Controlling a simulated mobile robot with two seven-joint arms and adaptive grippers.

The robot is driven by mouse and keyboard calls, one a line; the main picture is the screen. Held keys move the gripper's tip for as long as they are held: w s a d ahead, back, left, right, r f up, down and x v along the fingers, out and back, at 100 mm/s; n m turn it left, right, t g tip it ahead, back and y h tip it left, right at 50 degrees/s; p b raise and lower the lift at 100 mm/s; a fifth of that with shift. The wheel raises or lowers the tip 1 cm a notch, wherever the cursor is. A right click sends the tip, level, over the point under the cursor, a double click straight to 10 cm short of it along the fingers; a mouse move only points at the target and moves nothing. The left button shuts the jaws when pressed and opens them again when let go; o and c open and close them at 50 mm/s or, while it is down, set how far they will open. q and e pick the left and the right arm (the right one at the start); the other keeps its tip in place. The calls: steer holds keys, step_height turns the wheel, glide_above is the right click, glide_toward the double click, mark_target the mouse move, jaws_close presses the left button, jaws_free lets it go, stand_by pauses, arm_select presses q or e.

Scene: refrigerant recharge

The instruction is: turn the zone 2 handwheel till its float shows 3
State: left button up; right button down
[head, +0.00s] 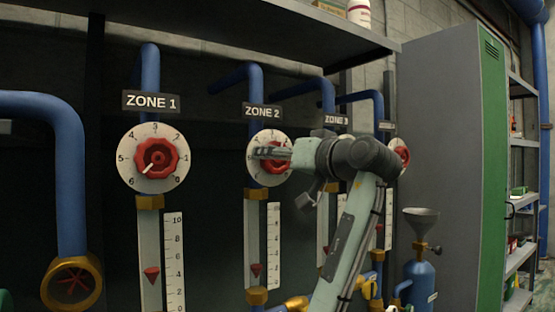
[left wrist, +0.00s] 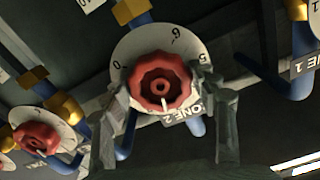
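The red zone 2 handwheel (left wrist: 161,84) sits on a round white dial under the ZONE 2 sign (head: 262,111). In the head view the wheel (head: 277,140) is partly hidden by my left gripper (head: 270,153). In the left wrist view the fingers of my left gripper (left wrist: 163,80) are apart, one on each side of the wheel; I cannot tell if they touch it. The wheel's white mark points toward the sign. The red zone 2 float (head: 256,270) is low in its tube, around 2 on the scale (head: 273,245); the numbers are small. My right gripper is not in view.
The zone 1 handwheel (head: 157,158) and its float (head: 151,272) are at left. More handwheels, like the red one at right (head: 402,156), follow. A shelf (head: 250,18) overhangs the row. A blue bottle with a funnel (head: 420,278) stands before a grey cabinet (head: 440,140).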

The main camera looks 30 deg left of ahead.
arm_select(q)
steer(key=c, duration=0.5)
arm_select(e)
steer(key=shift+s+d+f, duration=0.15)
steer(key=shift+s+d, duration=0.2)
arm_select(q)
steer(key=n+b, duration=0.4)
steer(key=n, duration=0.3)
steer(key=shift+f+n, duration=0.1)
steer(key=shift+n, duration=0.2)
steer(key=shift+d+n+b, duration=0.1)
steer(key=shift+n+b, duration=0.3)
steer(key=shift+n, duration=0.1)
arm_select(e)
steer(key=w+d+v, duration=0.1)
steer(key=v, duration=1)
arm_select(q)
steer(key=n+b, duration=0.1)
steer(key=n, duration=0.2)
steer(key=shift+w+n, duration=0.1)
steer(key=shift+n, duration=1.1)
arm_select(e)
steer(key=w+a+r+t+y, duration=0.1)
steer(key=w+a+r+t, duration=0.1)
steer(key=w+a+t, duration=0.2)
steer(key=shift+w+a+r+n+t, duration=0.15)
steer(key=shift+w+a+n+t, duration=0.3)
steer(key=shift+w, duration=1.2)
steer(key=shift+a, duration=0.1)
